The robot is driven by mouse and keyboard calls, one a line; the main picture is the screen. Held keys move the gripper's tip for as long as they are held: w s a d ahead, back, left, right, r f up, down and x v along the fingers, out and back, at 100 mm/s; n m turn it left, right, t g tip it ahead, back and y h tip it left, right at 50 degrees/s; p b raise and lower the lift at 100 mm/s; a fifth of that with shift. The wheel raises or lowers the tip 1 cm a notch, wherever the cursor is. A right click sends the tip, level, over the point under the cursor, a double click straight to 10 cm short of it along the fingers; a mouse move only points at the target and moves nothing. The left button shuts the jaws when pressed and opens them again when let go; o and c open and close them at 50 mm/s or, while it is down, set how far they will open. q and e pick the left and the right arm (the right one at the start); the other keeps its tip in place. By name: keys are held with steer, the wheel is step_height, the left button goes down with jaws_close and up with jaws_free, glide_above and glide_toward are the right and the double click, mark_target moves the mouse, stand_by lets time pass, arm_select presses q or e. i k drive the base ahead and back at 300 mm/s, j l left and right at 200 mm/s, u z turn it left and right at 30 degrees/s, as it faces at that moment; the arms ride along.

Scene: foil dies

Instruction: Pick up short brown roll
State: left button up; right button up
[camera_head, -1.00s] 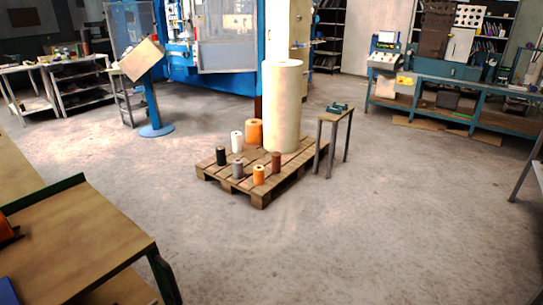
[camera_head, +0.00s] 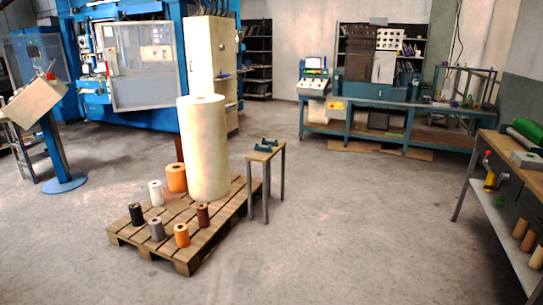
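The short brown roll (camera_head: 203,215) stands upright on the wooden pallet (camera_head: 150,251), near its right side and in front of the tall cream roll (camera_head: 206,150). A small orange roll (camera_head: 182,235), a grey roll (camera_head: 157,229), a black roll (camera_head: 136,214) and a white roll (camera_head: 156,193) stand on the same pallet. A wider orange roll (camera_head: 176,178) stands behind them, with a tall thin brown piece (camera_head: 180,149) partly hidden behind it. Neither of my grippers is in view.
A small table (camera_head: 267,157) with a green fixture stands right of the pallet. A workbench with shelves (camera_head: 507,215) is at the right edge, and a blue bench (camera_head: 400,124) stands at the back. A blue post (camera_head: 58,150) is at left. The floor in front and right is clear.

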mark_target(202, 209)
steer(key=i+z, duration=0.15)
steer(key=i, duration=1.6)
steer(key=i+u, duration=0.1)
steer(key=i, duration=0.75)
steer(key=i+l, duration=0.2)
steer(key=i, duration=0.65)
steer(key=j+u, duration=0.05)
